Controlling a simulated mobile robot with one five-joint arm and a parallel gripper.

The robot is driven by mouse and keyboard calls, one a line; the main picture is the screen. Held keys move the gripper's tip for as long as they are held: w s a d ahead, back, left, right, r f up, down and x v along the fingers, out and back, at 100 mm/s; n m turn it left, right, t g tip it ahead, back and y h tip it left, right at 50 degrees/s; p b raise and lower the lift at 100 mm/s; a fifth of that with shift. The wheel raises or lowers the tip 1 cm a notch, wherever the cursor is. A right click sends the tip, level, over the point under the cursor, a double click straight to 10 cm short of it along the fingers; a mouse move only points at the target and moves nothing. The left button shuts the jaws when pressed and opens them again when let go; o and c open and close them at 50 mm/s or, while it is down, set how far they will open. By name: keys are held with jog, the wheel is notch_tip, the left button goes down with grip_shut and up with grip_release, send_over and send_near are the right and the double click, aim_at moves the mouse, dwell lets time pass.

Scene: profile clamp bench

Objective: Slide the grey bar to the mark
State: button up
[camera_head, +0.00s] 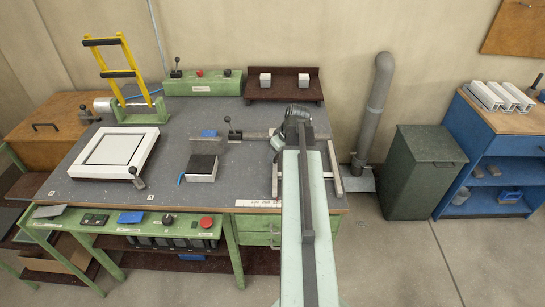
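My arm reaches from the bottom of the picture over the right part of the bench. The dark rounded end of my arm, with my gripper (297,113), is over the bench top; its fingers cannot be made out. A light grey bar (335,167) lies lengthwise near the bench's right edge, partly hidden by my arm. Another short grey piece (275,181) shows just left of the arm. A grey horizontal piece (257,135) runs from a black-knobbed lever (232,130) toward my arm's end. I cannot tell whether my gripper touches any of these. A white marked strip (258,203) lies on the front edge.
A white square frame (115,152), a black-topped block (202,167) and a yellow upright frame (125,70) stand on the bench's left and middle. A brown rack (284,88) stands behind. A green bin (415,170) and blue shelf (490,150) stand right, with clear floor in front.

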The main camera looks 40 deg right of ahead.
jog(key=p+v, duration=0.7)
jog(key=shift+s+r, duration=0.2)
jog(key=shift+r, duration=0.15)
jog(key=w+a+n+y, duration=0.15)
jog(key=w+a, duration=0.25)
jog(key=a, duration=0.4)
jog(key=w+a+f+n, duration=0.15)
jog(key=w+a, duration=0.25)
jog(key=a, duration=0.4)
jog(key=w+a+n, duration=0.2)
jog(key=w+a, duration=0.2)
jog(key=a, duration=0.3)
jog(key=s+a+f+g+b, duration=0.1)
jog(key=s+a+g+b, duration=0.1)
jog(key=a, duration=1.5)
jog(key=s+a+f+m+g+h, duration=0.1)
jog(key=s+a+m+g, duration=0.1)
jog(key=s+m, duration=0.3)
jog(key=shift+s+a, duration=0.2)
jog(key=shift+a, duration=0.15)
